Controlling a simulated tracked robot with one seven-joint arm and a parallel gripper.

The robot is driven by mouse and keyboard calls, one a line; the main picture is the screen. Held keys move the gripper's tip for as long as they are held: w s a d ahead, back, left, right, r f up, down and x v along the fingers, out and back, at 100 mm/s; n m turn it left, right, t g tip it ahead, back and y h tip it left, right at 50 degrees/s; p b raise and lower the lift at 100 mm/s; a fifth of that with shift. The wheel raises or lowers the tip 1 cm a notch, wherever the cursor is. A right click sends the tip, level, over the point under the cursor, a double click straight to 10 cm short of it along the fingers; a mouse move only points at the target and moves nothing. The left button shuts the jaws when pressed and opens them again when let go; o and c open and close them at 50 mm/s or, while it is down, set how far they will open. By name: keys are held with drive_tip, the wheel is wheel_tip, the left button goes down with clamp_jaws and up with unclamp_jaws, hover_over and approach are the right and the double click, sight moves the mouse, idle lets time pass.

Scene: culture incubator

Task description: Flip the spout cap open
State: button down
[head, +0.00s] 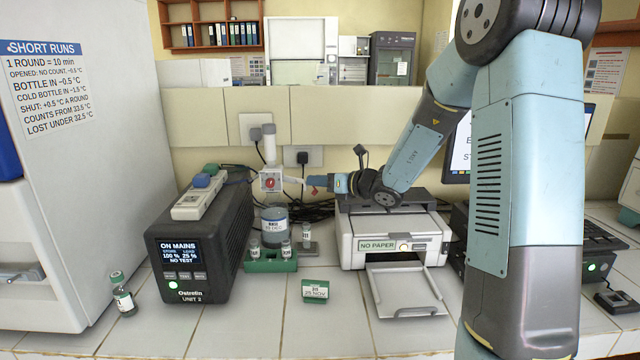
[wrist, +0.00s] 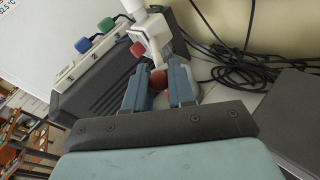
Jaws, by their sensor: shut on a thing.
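A white dispenser head (head: 270,181) with a round red front knob stands above a labelled grey-blue bottle (head: 274,226). Its thin white spout (head: 293,180) points right toward my gripper (head: 318,184). In the wrist view, a red piece (wrist: 159,80), which looks like the spout cap, sits between the two blue-grey fingers of my gripper (wrist: 160,84). The gripper is shut on it. The white dispenser head (wrist: 151,32) and its other red knob (wrist: 137,49) are just beyond the fingertips. The fingers partly hide the red piece, so I cannot tell whether the cap is open.
A black power unit (head: 200,250) with a power strip (head: 199,198) stands left. A green vial rack (head: 270,266) is below the dispenser, and a printer (head: 395,240) is right. Black cables (wrist: 235,60) run behind.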

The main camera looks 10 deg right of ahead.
drive_tip(key=shift+r+h, duration=0.1)
drive_tip(key=shift+h, duration=0.3)
drive_tip(key=c, duration=1)
unclamp_jaws()
drive_tip(key=shift+d, duration=0.1)
drive_tip(key=v, duration=1.3)
drive_tip(key=shift+d+r, duration=0.15)
drive_tip(key=shift+d, duration=0.2)
drive_tip(key=shift+s, duration=0.1)
